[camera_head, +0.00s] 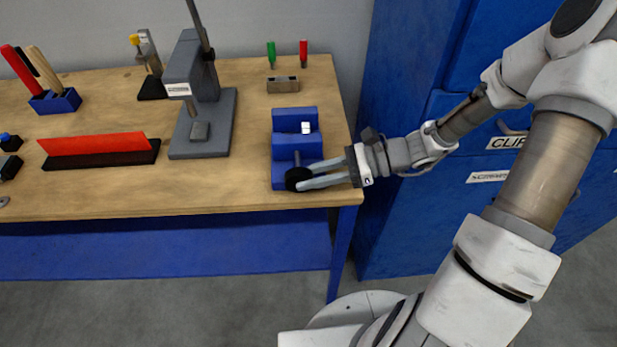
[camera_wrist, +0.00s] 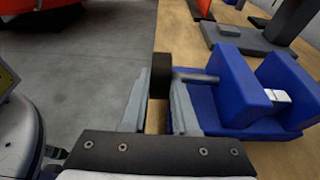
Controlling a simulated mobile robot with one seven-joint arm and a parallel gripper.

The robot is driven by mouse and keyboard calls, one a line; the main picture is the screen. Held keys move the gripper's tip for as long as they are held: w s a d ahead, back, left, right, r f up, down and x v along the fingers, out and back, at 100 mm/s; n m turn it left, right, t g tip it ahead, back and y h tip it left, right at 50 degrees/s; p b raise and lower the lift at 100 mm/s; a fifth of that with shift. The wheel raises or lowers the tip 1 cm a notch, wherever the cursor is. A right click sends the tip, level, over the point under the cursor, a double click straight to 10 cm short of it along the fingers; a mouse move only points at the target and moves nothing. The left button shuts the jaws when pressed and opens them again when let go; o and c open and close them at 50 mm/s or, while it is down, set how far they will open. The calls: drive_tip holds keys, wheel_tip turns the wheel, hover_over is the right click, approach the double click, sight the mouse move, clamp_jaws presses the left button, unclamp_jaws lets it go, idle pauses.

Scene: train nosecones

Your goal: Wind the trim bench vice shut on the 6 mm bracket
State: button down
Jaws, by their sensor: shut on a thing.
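The blue bench vice (camera_head: 283,147) stands at the right end of the workbench. The small white bracket (camera_head: 306,127) sits between its two jaws; the wrist view also shows the bracket (camera_wrist: 276,96) there. I cannot tell whether both jaws touch it. The vice's black round handle (camera_head: 293,180) is at the front, on a grey screw. My gripper (camera_head: 305,178) reaches in from the right and is shut on the handle. In the wrist view the handle (camera_wrist: 160,80) lies between the two grey fingers.
A grey press (camera_head: 205,135) stands left of the vice. Behind the vice is a small block (camera_head: 283,86) with a green and a red tool near it. Blue cabinets (camera_head: 410,220) stand to the right. A red-topped strip (camera_head: 95,144) lies farther left.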

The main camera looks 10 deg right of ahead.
drive_tip(key=shift+f+y+b, duration=0.25)
drive_tip(key=shift+y+b, duration=0.1)
drive_tip(key=shift+y, duration=0.7)
drive_tip(key=shift+f+y+b, duration=0.2)
drive_tip(key=shift+y+b, duration=0.1)
drive_tip(key=shift+y, duration=0.75)
drive_tip(key=c, duration=0.7)
unclamp_jaws()
drive_tip(key=shift+d, duration=0.15)
drive_tip(key=d, duration=0.5)
drive_tip(key=d+f, duration=0.1)
drive_tip(key=d, duration=1.1)
drive_tip(key=shift+s+f, duration=0.3)
